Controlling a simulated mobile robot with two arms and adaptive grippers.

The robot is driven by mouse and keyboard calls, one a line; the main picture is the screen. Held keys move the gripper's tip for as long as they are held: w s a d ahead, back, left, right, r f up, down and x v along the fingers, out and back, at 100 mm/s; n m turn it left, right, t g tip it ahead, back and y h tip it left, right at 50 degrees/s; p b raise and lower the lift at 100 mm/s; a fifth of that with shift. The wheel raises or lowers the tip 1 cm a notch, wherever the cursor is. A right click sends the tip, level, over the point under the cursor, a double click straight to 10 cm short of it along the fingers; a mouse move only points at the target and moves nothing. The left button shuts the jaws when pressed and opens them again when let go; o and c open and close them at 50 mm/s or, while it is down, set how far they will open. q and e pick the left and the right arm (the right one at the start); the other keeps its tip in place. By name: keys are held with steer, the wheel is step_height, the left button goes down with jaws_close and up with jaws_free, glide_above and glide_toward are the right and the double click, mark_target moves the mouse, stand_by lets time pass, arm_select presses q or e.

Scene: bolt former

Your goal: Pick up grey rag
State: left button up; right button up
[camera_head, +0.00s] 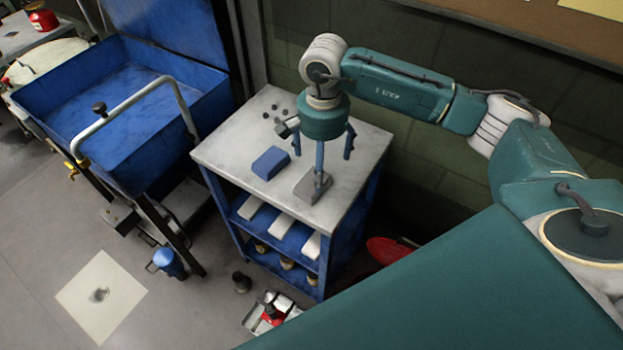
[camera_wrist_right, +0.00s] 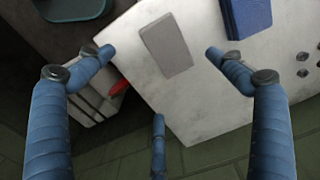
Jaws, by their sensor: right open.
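The grey rag (camera_head: 303,191) is a flat, folded rectangle on the pale top of a blue-framed cart (camera_head: 228,153), near its front right. In the wrist view the grey rag (camera_wrist_right: 166,46) lies flat beyond my fingertips, nothing between them. My right gripper (camera_head: 323,165) points down over the cart top, its blue fingers spread and empty. In the head view one finger passes in front of the rag; I cannot tell the exact height gap. My right gripper (camera_wrist_right: 160,72) shows three spread fingers in the wrist view. My left gripper is not in view.
A blue folded cloth (camera_head: 270,163) lies left of the rag and also shows in the wrist view (camera_wrist_right: 246,16). Several small dark parts (camera_head: 278,113) sit at the cart's back. A blue bin trolley (camera_head: 130,105) stands left. A green wall (camera_head: 440,160) is behind.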

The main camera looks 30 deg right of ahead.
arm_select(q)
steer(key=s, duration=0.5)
arm_select(e)
steer(key=shift+f, duration=0.8)
steer(key=f+p, duration=0.2)
steer(key=f, duration=0.2)
steer(key=shift+w+a+f+p, duration=0.1)
steer(key=shift+a+f+p, duration=0.15)
steer(key=shift+a+p, duration=0.15)
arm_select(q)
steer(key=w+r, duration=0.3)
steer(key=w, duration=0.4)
arm_select(e)
steer(key=shift+f, duration=0.4)
steer(key=shift+c, duration=0.3)
steer(key=c, duration=1)
steer(key=shift+r, duration=0.2)
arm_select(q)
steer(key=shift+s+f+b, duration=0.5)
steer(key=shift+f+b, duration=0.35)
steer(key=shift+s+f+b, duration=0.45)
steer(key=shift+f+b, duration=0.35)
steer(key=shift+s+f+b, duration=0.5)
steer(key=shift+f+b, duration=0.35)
arm_select(e)
steer(key=shift+r, duration=9.85)
